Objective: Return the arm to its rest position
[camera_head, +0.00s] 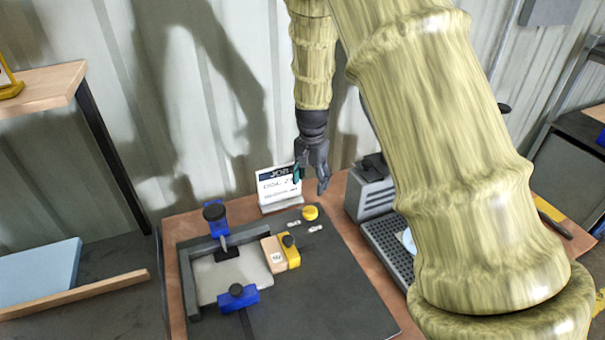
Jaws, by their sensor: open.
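My gripper (311,175) hangs pointing down above the back edge of the workbench, just right of the white job card. Its dark fingers are apart and I see nothing held between them. A small teal patch shows at its left side. My arm, covered in a yellowish ribbed sleeve, comes down from the top and fills much of the right side of the view. It hides part of the bench behind it.
A dark mat (325,275) on the wooden bench carries a fixture with blue clamps (238,298), a yellow-and-tan block (281,254) and a yellow knob (310,212). The job card (279,187) stands behind. A grey machine (371,192) stands right of my gripper. Corrugated wall is behind.

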